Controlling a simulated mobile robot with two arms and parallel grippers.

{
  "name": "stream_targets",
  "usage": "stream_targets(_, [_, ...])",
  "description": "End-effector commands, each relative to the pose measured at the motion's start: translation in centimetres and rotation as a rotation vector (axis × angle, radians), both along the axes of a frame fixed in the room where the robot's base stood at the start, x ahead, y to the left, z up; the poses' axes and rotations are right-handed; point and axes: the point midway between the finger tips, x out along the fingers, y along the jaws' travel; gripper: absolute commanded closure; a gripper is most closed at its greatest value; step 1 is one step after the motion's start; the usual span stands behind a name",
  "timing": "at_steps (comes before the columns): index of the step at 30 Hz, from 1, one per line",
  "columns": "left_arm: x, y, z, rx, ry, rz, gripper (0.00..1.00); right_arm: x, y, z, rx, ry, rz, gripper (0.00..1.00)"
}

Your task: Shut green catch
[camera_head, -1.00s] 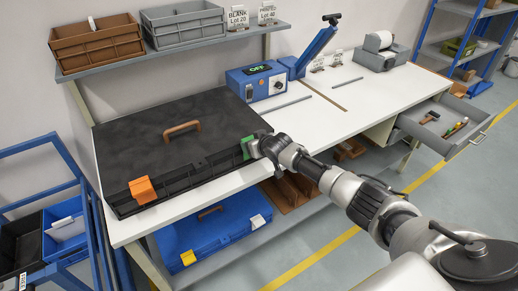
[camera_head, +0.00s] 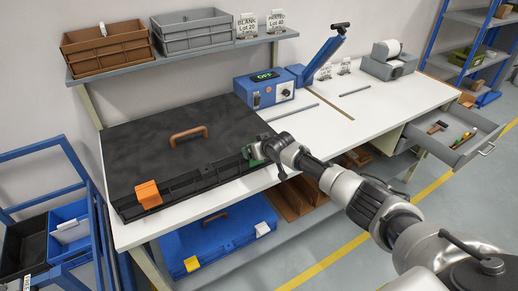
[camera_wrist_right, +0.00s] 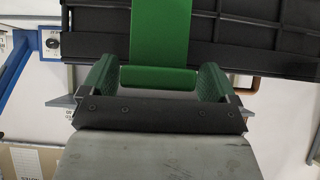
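The black case (camera_head: 150,135) lies on the white bench with its lid down and a brown handle on top. The green catch (camera_head: 252,154) is at the right end of its front edge, partly hidden by my right gripper (camera_head: 268,152). In the right wrist view the green catch (camera_wrist_right: 160,35) lies across the black case edge, its lip (camera_wrist_right: 158,77) between the two green-padded fingers of my right gripper (camera_wrist_right: 157,85). The fingers are apart, one at each side of the lip. I cannot tell whether the catch is latched. My left gripper is out of view.
An orange catch (camera_head: 147,194) sits at the case's front left. A blue case (camera_head: 215,237) lies on the shelf below. A blue machine (camera_head: 264,88) reading OFF stands behind on the bench. An open drawer (camera_head: 455,132) juts out at the right.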

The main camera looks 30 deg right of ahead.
Motion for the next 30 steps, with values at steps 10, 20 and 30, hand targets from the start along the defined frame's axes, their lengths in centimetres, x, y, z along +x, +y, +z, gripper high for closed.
stream_targets(10, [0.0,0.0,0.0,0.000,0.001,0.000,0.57,-0.3,-0.1,0.1,-0.002,0.001,0.002,0.11])
stream_targets(20, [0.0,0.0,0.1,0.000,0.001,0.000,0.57,-3.6,-0.3,2.6,-0.003,0.001,0.003,0.11])
stream_targets(30, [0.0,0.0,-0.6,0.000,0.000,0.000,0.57,-7.5,-0.6,5.7,-0.002,0.001,0.002,0.11])
